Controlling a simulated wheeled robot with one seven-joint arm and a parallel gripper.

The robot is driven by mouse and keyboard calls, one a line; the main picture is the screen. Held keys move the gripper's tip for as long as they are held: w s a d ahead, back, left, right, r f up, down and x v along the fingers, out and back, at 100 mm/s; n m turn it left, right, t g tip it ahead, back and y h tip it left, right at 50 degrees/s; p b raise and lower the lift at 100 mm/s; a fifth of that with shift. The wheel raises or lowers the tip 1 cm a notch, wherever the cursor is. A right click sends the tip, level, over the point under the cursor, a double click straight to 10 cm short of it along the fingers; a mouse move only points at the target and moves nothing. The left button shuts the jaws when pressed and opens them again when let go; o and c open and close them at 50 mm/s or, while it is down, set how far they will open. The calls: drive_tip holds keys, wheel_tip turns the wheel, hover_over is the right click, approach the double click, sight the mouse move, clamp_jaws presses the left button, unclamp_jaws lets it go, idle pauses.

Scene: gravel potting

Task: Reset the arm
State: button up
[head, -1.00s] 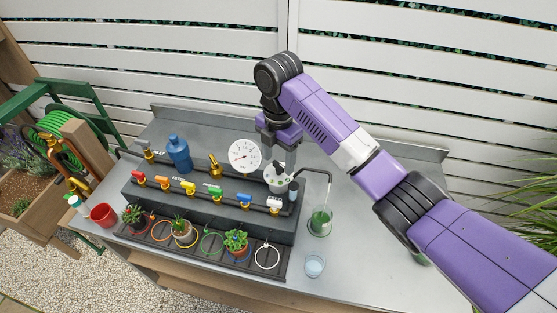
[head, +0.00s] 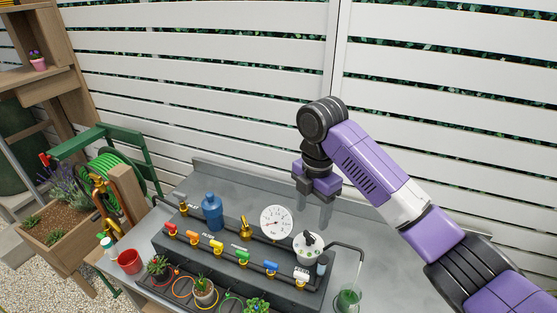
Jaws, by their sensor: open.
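My gripper (head: 312,211) hangs at the end of my purple arm, pointing down. Its two grey fingers are apart with nothing between them. It is above and behind the white round fitting with a black knob (head: 308,246), and appears clear of it. The dark stepped bench unit (head: 235,272) lies below and to the left of my gripper.
The unit carries a row of coloured valves (head: 218,246), a pressure gauge (head: 276,222) and a blue bottle (head: 212,211). Potted plants (head: 204,291) stand in front. A glass flask (head: 347,299) stands at right. A red cup (head: 129,261) sits at left. A white slatted fence (head: 220,110) closes the back.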

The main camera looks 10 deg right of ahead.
drive_tip(key=w+a+r+m+t+y, duration=0.5)
drive_tip(key=w+a+m+t, duration=0.45)
drive_tip(key=a, duration=0.25)
drive_tip(key=s+d+f+m+t+h+b, duration=0.1)
drive_tip(key=s+d+f+m, duration=0.3)
drive_tip(key=s, duration=1.4)
drive_tip(key=s+d+f+m+t+h+b, duration=0.2)
drive_tip(key=s+d+f+m+b, duration=0.1)
drive_tip(key=s, duration=1.4)
drive_tip(key=s+d+f+m+t+h+b, duration=0.2)
drive_tip(key=s+d+f+m, duration=0.3)
drive_tip(key=s, duration=1.3)
wheel_tip(320, 180, down, 2)
drive_tip(key=shift+s+f+m+b, duration=0.15)
drive_tip(key=shift+s+m+b, duration=0.2)
drive_tip(key=shift+m, duration=0.4)
